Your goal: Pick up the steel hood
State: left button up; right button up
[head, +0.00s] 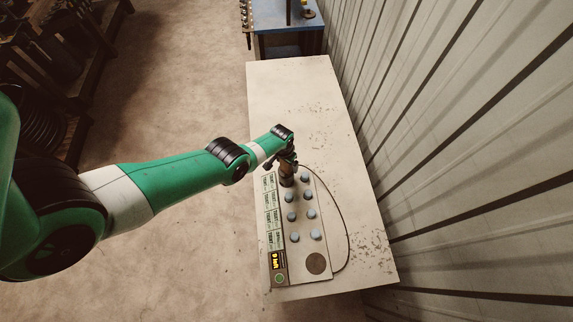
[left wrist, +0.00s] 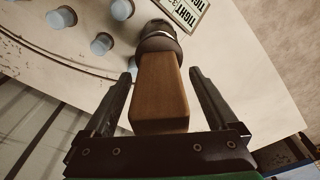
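What looks like the steel hood (left wrist: 160,42), a dark round metal piece with a wooden block handle (left wrist: 160,90), stands on the panel at the far end of the blue-grey knobs. In the head view its dark lower part (head: 287,181) shows just below my left gripper (head: 284,163). In the left wrist view my left gripper (left wrist: 162,75) has one finger on each side of the wooden handle, with a visible gap on both sides. The fingers are open and do not appear to touch it. My right gripper is in neither view.
The panel (head: 301,262) on the pale table (head: 290,90) carries several knobs (head: 295,237), a row of labels (head: 270,210) and a dark disc (head: 316,263). A cable (head: 347,225) curves beside it. The table's far half is clear. A corrugated wall (head: 460,150) stands close on the right.

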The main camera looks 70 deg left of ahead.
pick_arm(q)
grip_shut()
jog(key=shift+r, duration=0.1)
dwell(0.5)
